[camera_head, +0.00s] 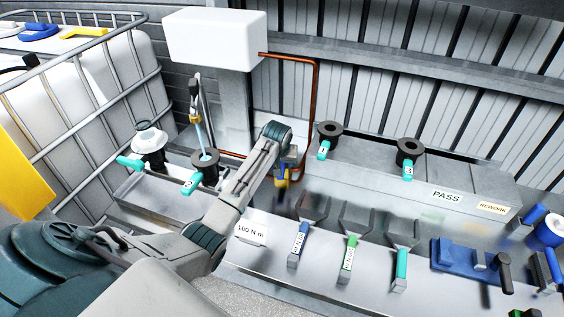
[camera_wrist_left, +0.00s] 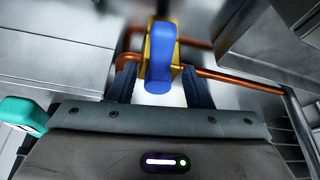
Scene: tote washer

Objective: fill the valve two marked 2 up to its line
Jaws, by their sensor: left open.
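A black round vessel (camera_head: 205,160) with a teal tagged handle stands on the left bench; its tag seems to read 2. A pale blue stream (camera_head: 202,138) falls into it from a brass spout (camera_head: 196,105). The level and line inside cannot be made out. A brass valve (camera_head: 282,181) with a blue handle sits on the copper pipe. My left gripper (camera_head: 286,163) is at this valve. In the left wrist view, my left gripper (camera_wrist_left: 159,88) is open, its dark fingers on either side of the blue valve handle (camera_wrist_left: 160,60). My right gripper is out of view.
A white tank (camera_head: 215,38) hangs above. Two similar black vessels (camera_head: 329,131) (camera_head: 408,150) stand on the back ledge. Several coloured-handled tools (camera_head: 350,245) and a blue fixture (camera_head: 463,260) lie on the front bench. A caged white container (camera_head: 90,85) stands left.

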